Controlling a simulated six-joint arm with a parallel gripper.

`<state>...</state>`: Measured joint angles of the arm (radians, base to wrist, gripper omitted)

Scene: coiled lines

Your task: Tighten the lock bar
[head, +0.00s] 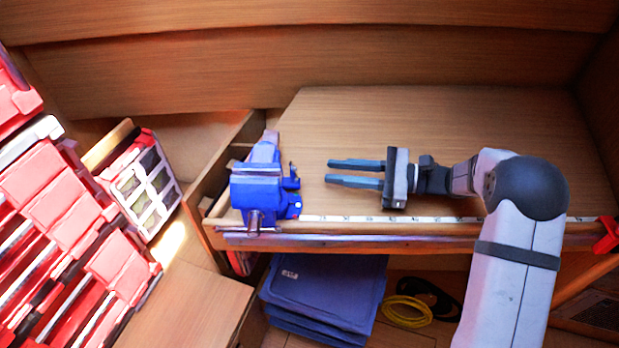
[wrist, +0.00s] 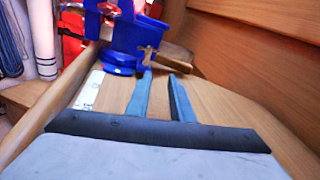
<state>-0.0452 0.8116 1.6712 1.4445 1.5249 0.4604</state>
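A blue bench vise (head: 258,190) is mounted at the left end of the wooden bench top. It also shows at the top of the wrist view (wrist: 122,62). A small bar (wrist: 149,57) sticks out at the side of its base, and I take it for the lock bar. In the head view a small dark lever (head: 292,172) shows on the vise's right side; I cannot tell if it is the same part. My gripper (head: 329,171) is open and empty over the bench, right of the vise. Its fingers (wrist: 160,76) point toward the vise, apart from it.
A white measuring strip (head: 390,219) runs along the bench's front edge, with a red clamp (head: 607,235) at its right end. Red drawers (head: 60,220) stand at the left. Blue folded cloths (head: 325,290) and a coiled yellow line (head: 407,311) lie below. The bench top behind my gripper is clear.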

